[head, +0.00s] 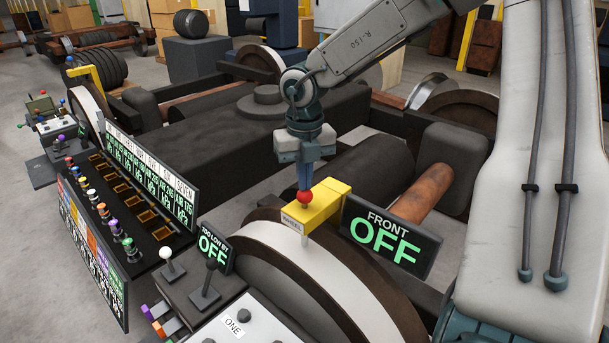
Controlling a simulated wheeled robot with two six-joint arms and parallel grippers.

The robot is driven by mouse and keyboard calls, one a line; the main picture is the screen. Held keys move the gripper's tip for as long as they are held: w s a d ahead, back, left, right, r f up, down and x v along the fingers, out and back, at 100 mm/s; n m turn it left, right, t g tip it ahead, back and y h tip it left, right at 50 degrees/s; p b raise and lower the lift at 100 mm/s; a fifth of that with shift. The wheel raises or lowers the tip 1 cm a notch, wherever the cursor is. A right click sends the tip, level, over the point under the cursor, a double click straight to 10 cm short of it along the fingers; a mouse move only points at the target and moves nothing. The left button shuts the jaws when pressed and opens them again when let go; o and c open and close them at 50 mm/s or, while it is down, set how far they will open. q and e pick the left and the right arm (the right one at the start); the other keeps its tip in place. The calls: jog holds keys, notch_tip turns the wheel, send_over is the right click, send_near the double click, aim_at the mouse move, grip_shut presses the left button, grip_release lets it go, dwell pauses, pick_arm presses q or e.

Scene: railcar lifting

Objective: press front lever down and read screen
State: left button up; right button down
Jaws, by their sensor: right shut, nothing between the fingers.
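My right gripper (304,188) points straight down, its fingers shut and empty. Its tips are at or just above a red ball knob (304,197) beside the yellow block (318,206) over the wheel; I cannot tell whether they touch. A dark screen (391,236) right of the block reads "FRONT OFF" in white and green. A smaller screen (216,247) reads "TOO LOW BY OFF". A white-knobbed lever (168,258) and a black-knobbed lever (209,276) stand upright on the near panel. Which lever is the front one is not labelled clearly. My left gripper is not in view.
A large wheel (285,250) with a pale rim lies below the gripper. A panel marked "ONE" (234,326) is at the bottom. On the left, a long kPa display (150,172) stands behind several coloured knobs. Bare floor (35,250) shows at the far left.

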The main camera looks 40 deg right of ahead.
dwell(0.5)
notch_tip(320, 180, up, 7)
jog(key=p, duration=0.2)
jog(key=shift+p, duration=0.35)
dwell(0.6)
